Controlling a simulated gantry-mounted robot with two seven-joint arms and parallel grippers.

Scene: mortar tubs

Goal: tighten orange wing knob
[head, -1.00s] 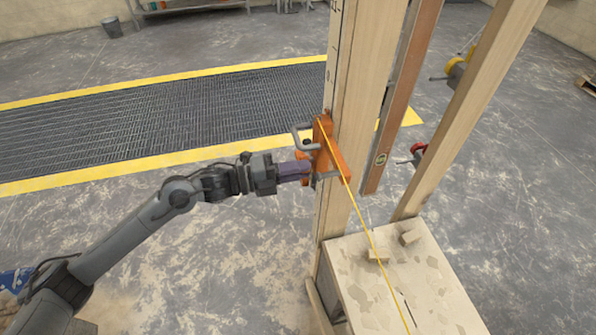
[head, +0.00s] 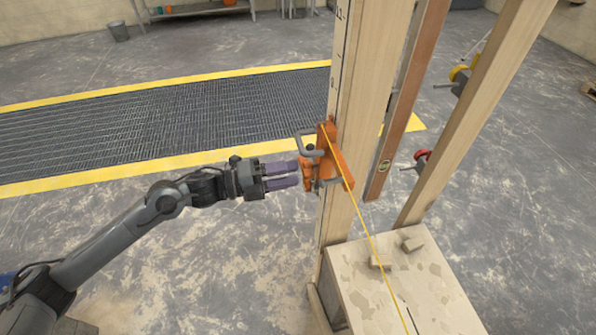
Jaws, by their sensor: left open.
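The orange wing knob (head: 306,174) sits on the left side of an orange clamp block (head: 335,160), which is fixed to an upright wooden post (head: 363,90). A grey bent handle (head: 304,141) sticks out to the left above the knob. My left gripper (head: 297,174) is open, with its two purple fingers pointing right at the knob. The fingertips are just left of the knob; I cannot tell whether they touch it. My right gripper is out of view.
A yellow string (head: 370,238) runs from the clamp down past a pale block (head: 395,285) at the post's foot. A spirit level (head: 405,110) and a second post (head: 480,115) stand to the right. The floor on the left is clear around a grating (head: 150,130).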

